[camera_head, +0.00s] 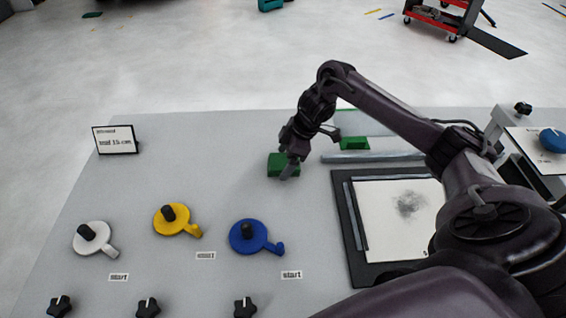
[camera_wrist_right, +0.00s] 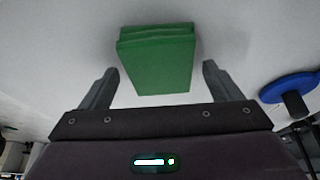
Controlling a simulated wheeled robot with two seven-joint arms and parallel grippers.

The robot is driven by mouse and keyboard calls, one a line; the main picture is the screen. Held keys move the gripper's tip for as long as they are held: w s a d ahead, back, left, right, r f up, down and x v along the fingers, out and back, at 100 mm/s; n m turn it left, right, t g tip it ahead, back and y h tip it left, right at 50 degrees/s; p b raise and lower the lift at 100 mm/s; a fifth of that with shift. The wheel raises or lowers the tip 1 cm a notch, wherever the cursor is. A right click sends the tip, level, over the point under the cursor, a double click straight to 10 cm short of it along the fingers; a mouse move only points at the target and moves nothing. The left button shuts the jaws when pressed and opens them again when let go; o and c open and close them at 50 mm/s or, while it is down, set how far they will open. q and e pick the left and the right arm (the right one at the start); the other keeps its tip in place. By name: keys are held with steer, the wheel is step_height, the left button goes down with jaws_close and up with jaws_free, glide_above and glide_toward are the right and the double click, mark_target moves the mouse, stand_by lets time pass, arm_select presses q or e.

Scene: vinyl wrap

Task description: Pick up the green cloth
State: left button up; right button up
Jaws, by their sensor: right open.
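The green cloth (camera_head: 279,163) is a small folded block on the grey table, left of the framed panel. In the right wrist view the green cloth (camera_wrist_right: 157,62) lies ahead of and between the two fingers. My right gripper (camera_head: 288,171) reaches down at the cloth and partly covers its right side in the head view. In the right wrist view my right gripper (camera_wrist_right: 158,85) is open, with a gap between each finger and the cloth. My left gripper is not in view.
A blue round part (camera_head: 248,236), a yellow one (camera_head: 171,219) and a white one (camera_head: 91,236) lie on the table (camera_head: 225,140) in front. A dark-framed panel (camera_head: 343,230) is at right. Another green piece (camera_head: 354,143) lies behind the gripper. A small sign (camera_head: 115,140) stands at left.

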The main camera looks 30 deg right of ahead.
mark_target(284, 160)
steer(key=shift+a+f, duration=0.15)
steer(key=shift+f, duration=0.15)
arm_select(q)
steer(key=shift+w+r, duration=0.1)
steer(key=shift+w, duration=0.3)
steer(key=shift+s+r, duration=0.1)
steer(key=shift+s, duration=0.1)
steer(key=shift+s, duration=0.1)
arm_select(e)
steer(key=c, duration=1.1)
steer(key=shift+o, duration=0.2)
